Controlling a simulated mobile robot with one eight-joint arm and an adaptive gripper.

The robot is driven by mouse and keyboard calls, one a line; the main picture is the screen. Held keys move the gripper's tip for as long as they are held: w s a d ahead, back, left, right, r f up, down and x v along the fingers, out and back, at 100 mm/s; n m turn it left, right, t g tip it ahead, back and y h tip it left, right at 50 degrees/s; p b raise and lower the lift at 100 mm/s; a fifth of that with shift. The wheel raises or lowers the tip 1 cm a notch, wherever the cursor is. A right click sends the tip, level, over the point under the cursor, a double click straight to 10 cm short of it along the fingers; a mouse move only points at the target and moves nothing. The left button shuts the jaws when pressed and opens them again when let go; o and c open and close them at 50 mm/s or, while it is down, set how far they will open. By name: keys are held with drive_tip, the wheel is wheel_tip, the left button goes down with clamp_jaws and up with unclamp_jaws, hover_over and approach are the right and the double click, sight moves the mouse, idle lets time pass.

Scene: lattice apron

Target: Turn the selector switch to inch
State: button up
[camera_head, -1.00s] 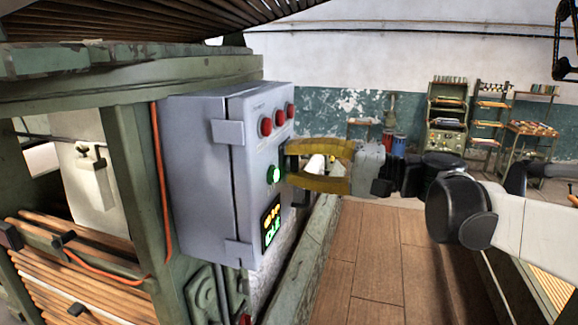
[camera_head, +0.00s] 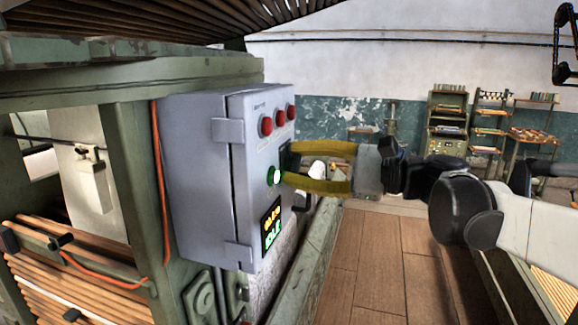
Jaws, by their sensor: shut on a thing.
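A grey control box (camera_head: 195,180) is mounted on the green machine frame at the left of the head view. Its right-facing front carries red round buttons (camera_head: 280,118), a lit green button (camera_head: 274,176) and a small display (camera_head: 272,226) with yellow and green text. My gripper (camera_head: 287,163) has two yellow fingers, one above the other, reaching left to this front, just right of the green button. It is shut on the selector switch, of which only a dark part (camera_head: 285,157) shows between the fingertips. The switch's pointer and position labels cannot be read.
The green machine frame (camera_head: 125,190) with an orange cable (camera_head: 160,190) stands left of the box. A dark handle (camera_head: 303,200) sticks out below my fingers. A wooden floor (camera_head: 370,260) lies open at the lower right. Shelves (camera_head: 447,125) stand far back.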

drive_tip(key=shift+m, duration=0.4)
drive_tip(key=o, duration=1.2)
drive_tip(key=v, duration=1.2)
